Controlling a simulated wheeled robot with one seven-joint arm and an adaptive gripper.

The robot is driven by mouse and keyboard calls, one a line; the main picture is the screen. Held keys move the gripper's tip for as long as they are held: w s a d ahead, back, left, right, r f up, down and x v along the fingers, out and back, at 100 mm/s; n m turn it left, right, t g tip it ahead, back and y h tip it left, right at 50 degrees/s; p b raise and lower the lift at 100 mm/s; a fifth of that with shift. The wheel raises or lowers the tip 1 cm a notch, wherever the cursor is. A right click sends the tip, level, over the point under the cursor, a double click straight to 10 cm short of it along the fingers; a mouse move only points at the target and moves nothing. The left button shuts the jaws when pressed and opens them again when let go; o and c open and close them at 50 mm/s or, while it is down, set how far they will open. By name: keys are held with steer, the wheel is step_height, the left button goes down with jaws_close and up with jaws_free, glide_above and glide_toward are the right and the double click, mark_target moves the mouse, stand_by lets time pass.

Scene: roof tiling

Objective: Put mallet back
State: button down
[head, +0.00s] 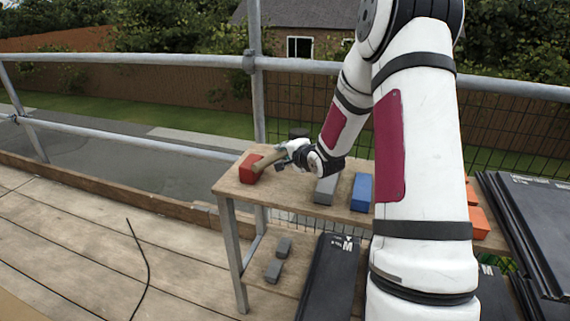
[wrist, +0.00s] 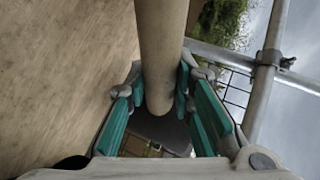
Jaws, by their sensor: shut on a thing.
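The mallet's tan round handle (wrist: 160,45) runs down from the top of the wrist view, and its rounded end sits between the jaws. My gripper (wrist: 160,92) is shut on this handle, with green pads on either side. In the head view, my gripper (head: 284,154) is over the left end of the wooden bench (head: 228,186), and the handle (head: 267,161) slants down left from it to a red block shape (head: 249,169). I cannot tell whether the red shape is the mallet's head or a separate block.
A grey block (head: 326,189) and a blue block (head: 362,191) lie on the bench, with orange blocks (head: 479,222) further right. Two grey pieces (head: 273,270) and a dark panel (head: 330,275) are lower down. Black tiles (head: 535,220) stack at right. A metal railing (head: 190,63) runs behind.

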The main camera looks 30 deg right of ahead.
steer(key=shift+f+b, duration=0.45)
steer(key=shift+f, duration=1.1)
steer(key=shift+f, duration=0.1)
steer(key=c, duration=1.4)
jaws_free()
steer(key=shift+f, duration=0.1)
